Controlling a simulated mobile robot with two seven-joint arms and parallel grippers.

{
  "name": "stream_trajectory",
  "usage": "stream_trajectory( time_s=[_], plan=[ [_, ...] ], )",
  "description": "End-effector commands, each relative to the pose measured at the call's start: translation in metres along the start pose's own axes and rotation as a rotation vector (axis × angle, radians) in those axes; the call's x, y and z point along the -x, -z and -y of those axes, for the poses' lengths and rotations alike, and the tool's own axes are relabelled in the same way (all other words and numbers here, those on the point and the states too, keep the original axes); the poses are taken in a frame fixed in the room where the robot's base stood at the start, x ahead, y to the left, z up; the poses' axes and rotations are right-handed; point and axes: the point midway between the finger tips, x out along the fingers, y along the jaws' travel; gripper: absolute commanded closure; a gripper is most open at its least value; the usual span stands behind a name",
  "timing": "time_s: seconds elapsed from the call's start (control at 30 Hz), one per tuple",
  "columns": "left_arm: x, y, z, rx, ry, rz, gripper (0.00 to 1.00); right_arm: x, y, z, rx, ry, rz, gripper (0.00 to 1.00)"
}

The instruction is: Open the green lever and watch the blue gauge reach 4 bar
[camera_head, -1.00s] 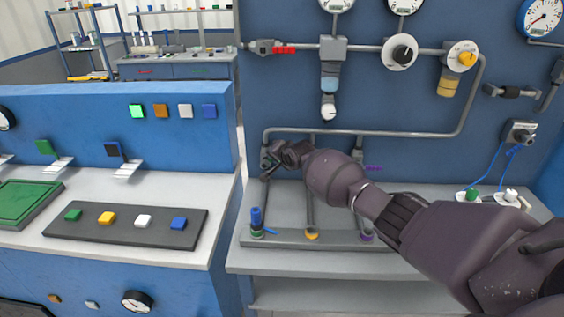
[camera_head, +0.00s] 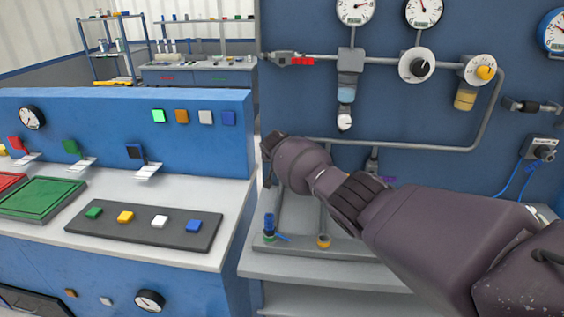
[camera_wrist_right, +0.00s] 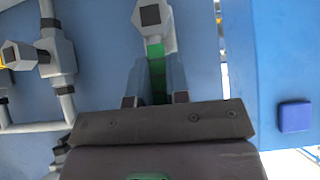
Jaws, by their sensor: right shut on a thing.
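The green lever (camera_wrist_right: 155,70) hangs from a grey valve (camera_wrist_right: 153,18) in the right wrist view. My right gripper (camera_wrist_right: 157,85) is shut on it, with one finger on each side. In the head view my right arm reaches across from the right, and its wrist hides the lever and most of the gripper. The blue gauge (camera_head: 556,32) has a blue rim and white face. It is cut off by the right edge of the head view, and its reading is too small to tell. My left gripper is not in view.
The blue wall panel carries grey piping (camera_head: 440,147), two white gauges, a black knob (camera_head: 418,66) and a yellow knob (camera_head: 486,72). A console with coloured buttons (camera_head: 150,223) stands at the left.

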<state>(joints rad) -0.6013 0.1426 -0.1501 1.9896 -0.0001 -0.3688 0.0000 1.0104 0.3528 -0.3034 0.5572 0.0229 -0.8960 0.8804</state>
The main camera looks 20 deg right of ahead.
Motion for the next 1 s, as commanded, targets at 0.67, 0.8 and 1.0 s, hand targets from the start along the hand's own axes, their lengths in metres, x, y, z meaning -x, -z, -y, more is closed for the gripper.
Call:
stream_trajectory(
  time_s=[0.67, 0.8, 1.0],
  plan=[
    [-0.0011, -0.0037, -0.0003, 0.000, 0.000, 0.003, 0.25, -0.0002, 0.0005, 0.0014, 0.035, -0.032, -0.002, 0.76],
    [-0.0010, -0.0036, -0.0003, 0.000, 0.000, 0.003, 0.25, -0.0002, 0.0004, 0.0017, 0.033, -0.031, -0.002, 0.58],
    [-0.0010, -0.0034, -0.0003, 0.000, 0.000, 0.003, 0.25, -0.0001, 0.0003, 0.0020, 0.031, -0.030, -0.001, 0.58]
  ],
)
